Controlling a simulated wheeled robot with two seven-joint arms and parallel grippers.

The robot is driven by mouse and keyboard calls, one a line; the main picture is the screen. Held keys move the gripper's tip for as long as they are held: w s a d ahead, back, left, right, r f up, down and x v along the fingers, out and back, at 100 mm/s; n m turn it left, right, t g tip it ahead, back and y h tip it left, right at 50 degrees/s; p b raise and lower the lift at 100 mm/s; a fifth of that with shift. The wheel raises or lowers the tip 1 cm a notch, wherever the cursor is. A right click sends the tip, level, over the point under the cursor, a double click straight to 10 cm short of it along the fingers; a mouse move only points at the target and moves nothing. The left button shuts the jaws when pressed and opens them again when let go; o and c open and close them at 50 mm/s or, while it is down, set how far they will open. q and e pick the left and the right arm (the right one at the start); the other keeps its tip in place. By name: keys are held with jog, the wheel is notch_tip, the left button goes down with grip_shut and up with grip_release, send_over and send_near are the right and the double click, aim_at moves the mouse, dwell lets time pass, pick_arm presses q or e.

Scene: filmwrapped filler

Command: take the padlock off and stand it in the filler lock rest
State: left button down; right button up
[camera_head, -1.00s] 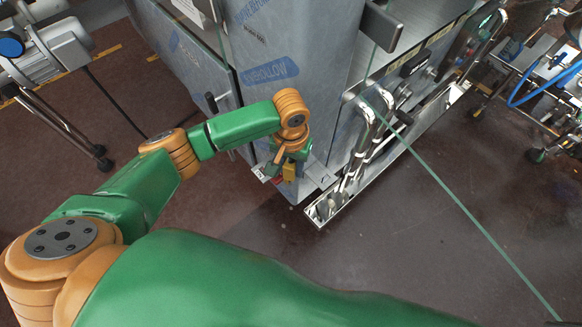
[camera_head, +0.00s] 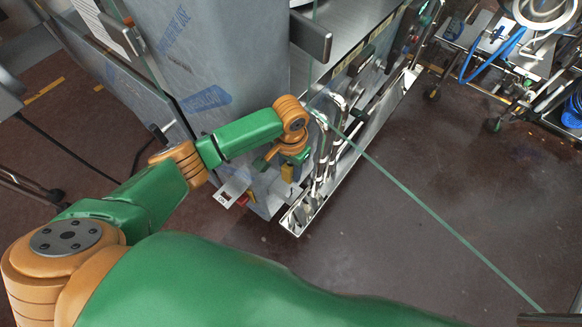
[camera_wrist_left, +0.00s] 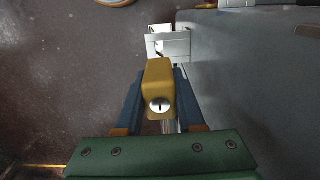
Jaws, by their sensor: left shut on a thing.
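The padlock is a yellow-brass block (camera_head: 287,173), small in the head view at the filler's lower front corner. In the left wrist view its body (camera_wrist_left: 158,80) sits between the blue fingers, with a round silver keyhole face towards the camera. My left gripper (camera_head: 285,160) is shut on it. The film-wrapped filler (camera_head: 225,60) stands behind the gripper. A pale metal plate (camera_head: 232,189) juts from its lower edge, left of the padlock; I cannot tell whether it is the lock rest. My right gripper is not in view.
Bent steel pipes (camera_head: 325,145) and a shiny rail (camera_head: 305,210) stand close right of the gripper. A silver bracket (camera_wrist_left: 168,44) lies beyond the padlock in the wrist view. Carts with blue hoses (camera_head: 490,50) stand far right. The front floor is clear.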

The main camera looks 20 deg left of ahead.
pick_arm(q)
jog(key=shift+s+r, duration=0.15)
jog(key=shift+s, duration=0.1)
jog(key=shift+r+p, duration=0.1)
jog(key=shift+p, duration=0.3)
jog(key=shift+f, duration=0.3)
jog(key=shift+w+f+b, duration=0.1)
jog(key=shift+f+b, duration=2.9)
jog(key=shift+f, duration=1.65)
jog(key=shift+f, duration=0.3)
